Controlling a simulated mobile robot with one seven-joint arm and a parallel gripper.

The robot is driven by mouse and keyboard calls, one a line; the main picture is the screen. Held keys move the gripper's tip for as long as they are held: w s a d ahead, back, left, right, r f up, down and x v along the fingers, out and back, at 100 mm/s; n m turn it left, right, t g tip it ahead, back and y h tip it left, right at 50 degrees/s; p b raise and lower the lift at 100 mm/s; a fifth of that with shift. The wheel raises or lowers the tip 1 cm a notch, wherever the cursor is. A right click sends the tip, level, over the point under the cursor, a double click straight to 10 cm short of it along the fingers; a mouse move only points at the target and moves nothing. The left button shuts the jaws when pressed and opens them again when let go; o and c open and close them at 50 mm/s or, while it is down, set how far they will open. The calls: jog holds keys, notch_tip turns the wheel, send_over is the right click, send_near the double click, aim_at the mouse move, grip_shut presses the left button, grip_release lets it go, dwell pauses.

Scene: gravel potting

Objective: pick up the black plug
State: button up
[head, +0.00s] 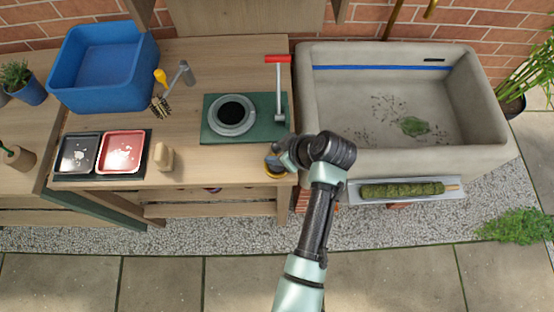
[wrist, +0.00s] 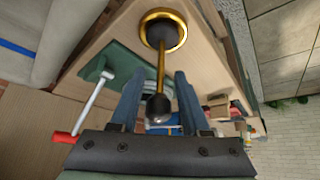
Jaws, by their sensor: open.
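A piece with a round dark base in a gold rim, a thin gold stem and a black knob (wrist: 158,106) shows in the wrist view; I take it for the black plug. Its base stands on the wooden bench near the front right corner. In the head view only a gold part of it (head: 272,172) shows beside my gripper (head: 281,158), which hides the rest. My gripper (wrist: 158,78) is open, its two blue fingers on either side of the stem and knob. Contact with the fingers cannot be told.
A green board (head: 211,131) with a grey ring and a red-handled lever (head: 279,90) stands just behind. A stone sink (head: 478,115) is to the right. Two small trays (head: 122,152), a beige object (head: 163,157) and a blue tub (head: 100,62) are to the left.

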jog(key=shift+x, duration=2.25)
jog(key=shift+s, duration=0.1)
jog(key=shift+c, duration=0.3)
grip_shut()
